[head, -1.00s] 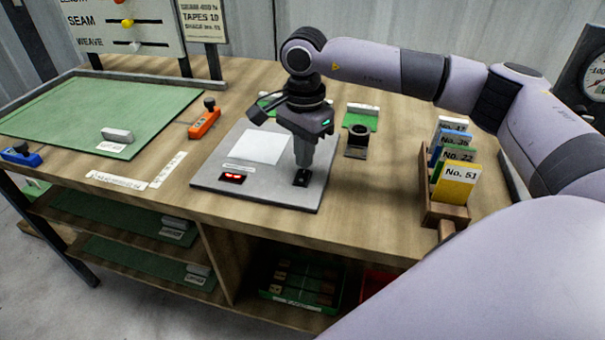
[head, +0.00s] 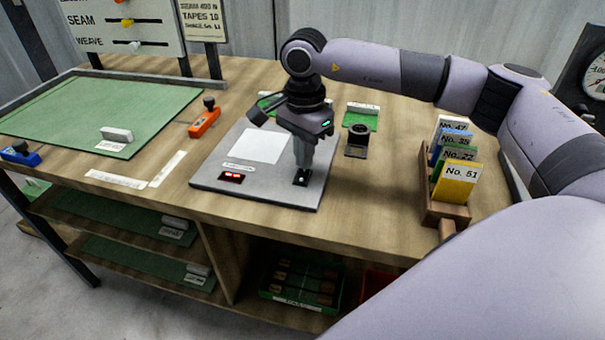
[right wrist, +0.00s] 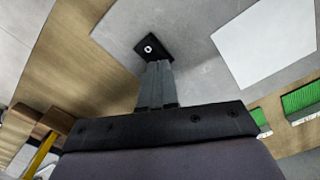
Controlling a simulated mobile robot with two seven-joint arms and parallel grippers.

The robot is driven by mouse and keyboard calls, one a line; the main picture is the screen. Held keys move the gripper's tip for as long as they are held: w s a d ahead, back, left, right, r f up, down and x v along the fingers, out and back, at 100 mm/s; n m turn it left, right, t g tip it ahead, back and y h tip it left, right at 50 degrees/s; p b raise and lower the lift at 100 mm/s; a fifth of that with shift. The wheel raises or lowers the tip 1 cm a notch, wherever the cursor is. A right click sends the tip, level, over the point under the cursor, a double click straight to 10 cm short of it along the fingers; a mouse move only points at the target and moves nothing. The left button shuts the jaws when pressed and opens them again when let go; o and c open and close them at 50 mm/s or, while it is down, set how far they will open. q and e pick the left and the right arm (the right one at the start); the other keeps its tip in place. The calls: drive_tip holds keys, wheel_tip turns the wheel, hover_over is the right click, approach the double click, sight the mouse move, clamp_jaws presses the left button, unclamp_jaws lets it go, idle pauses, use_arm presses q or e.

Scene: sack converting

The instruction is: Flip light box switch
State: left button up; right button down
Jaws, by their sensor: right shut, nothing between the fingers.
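The light box is a flat grey panel (head: 262,193) on the bench with a white square (head: 262,146) in it. A small red-lit element (head: 231,176) sits near its front left corner. The black switch (head: 301,179) with a small pale dot is near the front right edge. It also shows in the right wrist view (right wrist: 148,47). My right gripper (head: 302,168) is shut and empty, pointing down with its tips at or just above the switch; I cannot tell whether they touch. In the right wrist view the closed fingers (right wrist: 155,66) end beside the switch's near edge. My left gripper is not in view.
A wooden holder (head: 445,212) with several numbered cards stands to the right. A black round-topped stand (head: 357,139) is behind the panel's right side. An orange tool (head: 204,119) and a green mat (head: 150,97) lie to the left. Bench space right of the panel is clear.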

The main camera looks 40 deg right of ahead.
drive_tip(key=shift+f+b, duration=0.6)
drive_tip(key=shift+f, duration=0.25)
drive_tip(key=shift+r, duration=0.15)
drive_tip(key=shift+r+p, duration=2.55)
drive_tip(key=shift+r, duration=0.9)
drive_tip(key=shift+f, duration=0.1)
